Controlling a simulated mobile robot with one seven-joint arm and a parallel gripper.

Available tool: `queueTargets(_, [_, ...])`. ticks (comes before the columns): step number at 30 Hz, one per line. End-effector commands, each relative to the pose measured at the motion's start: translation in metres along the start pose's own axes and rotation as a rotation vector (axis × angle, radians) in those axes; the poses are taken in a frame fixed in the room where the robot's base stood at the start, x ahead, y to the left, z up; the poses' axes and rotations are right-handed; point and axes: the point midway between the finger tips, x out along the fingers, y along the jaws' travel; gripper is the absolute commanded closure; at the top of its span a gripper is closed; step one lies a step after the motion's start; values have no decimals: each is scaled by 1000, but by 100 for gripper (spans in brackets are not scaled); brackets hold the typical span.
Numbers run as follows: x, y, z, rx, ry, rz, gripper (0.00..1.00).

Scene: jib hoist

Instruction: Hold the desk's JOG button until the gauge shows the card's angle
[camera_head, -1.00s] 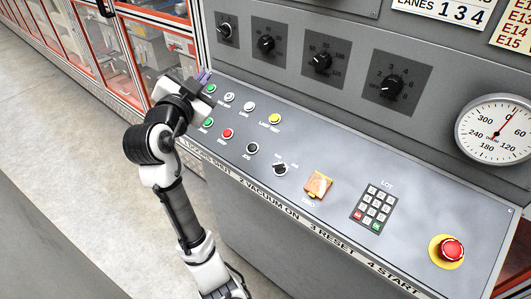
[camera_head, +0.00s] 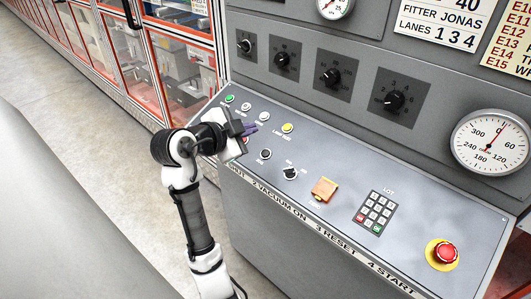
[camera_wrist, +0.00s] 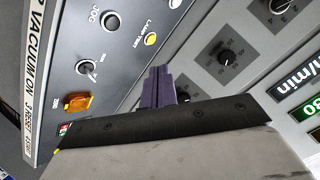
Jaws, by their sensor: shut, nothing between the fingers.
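The JOG button (camera_head: 264,154) is a round black button on the sloping desk; it also shows in the wrist view (camera_wrist: 108,21) beside its label. My gripper (camera_head: 250,129) is shut and empty, with purple fingertips over the desk, just up and left of the JOG button in the head view. I see no contact with it. In the wrist view the fingers (camera_wrist: 158,88) are together. The round white gauge (camera_head: 490,142) is at the right; its red needle points near 0. The cards at the top right show no angle I can read.
Green, white and yellow (camera_head: 287,128) buttons lie beside my gripper. A black selector (camera_head: 290,173), an orange cover (camera_head: 324,189), a keypad (camera_head: 376,212) and a red emergency stop (camera_head: 445,252) lie to the right. Dials (camera_head: 333,76) line the upright panel.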

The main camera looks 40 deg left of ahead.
Motion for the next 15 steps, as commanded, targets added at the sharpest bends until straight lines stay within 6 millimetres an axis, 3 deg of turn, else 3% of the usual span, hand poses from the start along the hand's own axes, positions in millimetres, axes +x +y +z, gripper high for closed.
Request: queueTargets(15, [48, 37, 37, -1, 0, 1, 100])
